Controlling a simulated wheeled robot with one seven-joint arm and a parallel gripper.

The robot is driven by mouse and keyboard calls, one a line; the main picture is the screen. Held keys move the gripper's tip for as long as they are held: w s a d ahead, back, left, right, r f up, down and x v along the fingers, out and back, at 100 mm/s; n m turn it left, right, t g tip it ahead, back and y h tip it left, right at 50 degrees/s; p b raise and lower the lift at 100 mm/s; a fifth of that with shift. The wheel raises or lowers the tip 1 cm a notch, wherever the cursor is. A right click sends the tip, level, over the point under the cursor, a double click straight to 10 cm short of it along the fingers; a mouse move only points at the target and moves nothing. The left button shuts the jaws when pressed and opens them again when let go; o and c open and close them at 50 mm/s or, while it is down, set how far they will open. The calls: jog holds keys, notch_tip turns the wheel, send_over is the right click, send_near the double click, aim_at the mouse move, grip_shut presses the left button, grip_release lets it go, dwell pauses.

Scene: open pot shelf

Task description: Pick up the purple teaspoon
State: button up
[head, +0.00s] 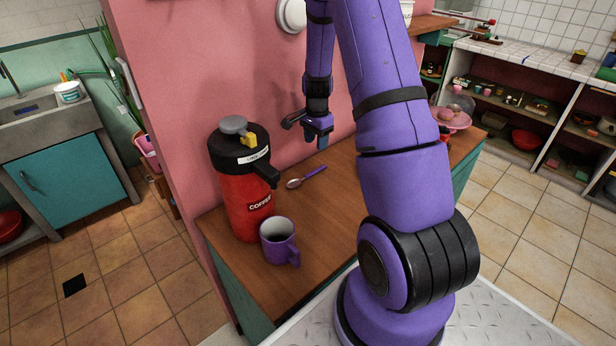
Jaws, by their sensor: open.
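The purple teaspoon (313,173) lies on the brown wooden counter (328,222), behind the purple mug. Its silver bowl points left and its purple handle runs up to the right. My gripper (308,138) is open and empty. In the picture it is just above the handle end of the spoon, pointing downward, apart from it. How high it is above the counter is hard to tell. My purple arm hides the middle right of the counter.
A red coffee flask (239,190) with a black top and a purple mug (279,241) stand at the counter's left end. A pink wall (190,80) rises behind. A pink dish (452,119) stands at the far right. Free counter lies right of the mug.

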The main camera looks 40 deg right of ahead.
send_over(314, 171)
jog(key=f, duration=0.5)
jog(key=shift+d+f, duration=0.3)
jog(key=shift+d, duration=0.05)
jog(key=shift+a+f, duration=0.15)
jog(key=shift+f, duration=1.15)
jog(key=shift+a+f, duration=0.15)
jog(key=shift+f, duration=1.1)
jog(key=shift+f, duration=0.15)
grip_shut()
